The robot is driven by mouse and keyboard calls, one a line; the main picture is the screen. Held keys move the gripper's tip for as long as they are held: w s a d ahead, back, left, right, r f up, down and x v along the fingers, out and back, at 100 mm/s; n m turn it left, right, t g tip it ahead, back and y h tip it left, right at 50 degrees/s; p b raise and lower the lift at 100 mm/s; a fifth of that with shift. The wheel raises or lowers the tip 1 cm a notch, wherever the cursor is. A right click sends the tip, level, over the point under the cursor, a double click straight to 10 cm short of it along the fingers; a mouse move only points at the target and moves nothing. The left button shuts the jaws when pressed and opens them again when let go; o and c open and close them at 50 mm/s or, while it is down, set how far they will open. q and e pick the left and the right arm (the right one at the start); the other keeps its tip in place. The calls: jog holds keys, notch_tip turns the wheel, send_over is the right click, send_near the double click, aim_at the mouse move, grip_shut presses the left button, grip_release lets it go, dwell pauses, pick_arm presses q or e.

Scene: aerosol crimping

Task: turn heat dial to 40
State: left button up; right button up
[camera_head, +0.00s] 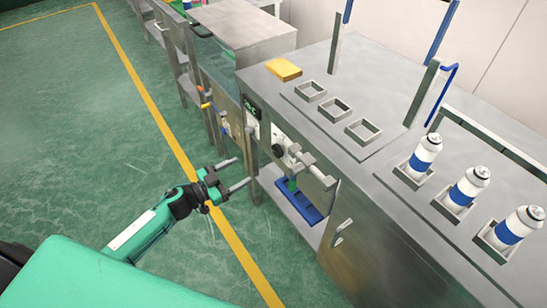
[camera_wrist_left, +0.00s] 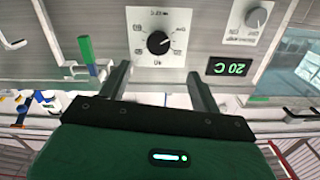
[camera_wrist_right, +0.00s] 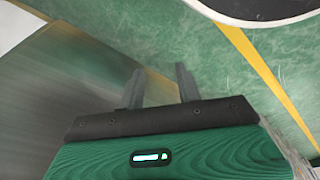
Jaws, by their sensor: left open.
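The heat dial (camera_wrist_left: 158,42) is a round black knob on a white plate with markings, in the left wrist view, which is upside down. It also shows small on the machine's front in the head view (camera_head: 278,150). A black display (camera_wrist_left: 229,67) beside it reads 20 C in green. My left gripper (camera_head: 242,171) is open and empty in front of the machine, apart from the dial. In the left wrist view its fingers (camera_wrist_left: 160,80) flank the lower part of the dial plate. My right gripper (camera_wrist_right: 160,85) is open and empty over the green floor; the head view does not show it.
A second grey dial (camera_wrist_left: 256,17) sits near the display. On the steel bench (camera_head: 370,190), several white and blue cans stand in holders, near empty square holders and a yellow block (camera_head: 283,69). A blue tray (camera_head: 308,211) and a handle (camera_head: 341,232) are at the front. Floor left is clear.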

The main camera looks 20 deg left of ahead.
aim_at(275, 152)
pick_arm(q)
jog(key=x, duration=1.3)
jog(key=shift+w+d+r, duration=0.15)
jog(key=shift+w+d, duration=0.05)
jog(key=shift+d, duration=0.15)
jog(key=c, duration=1)
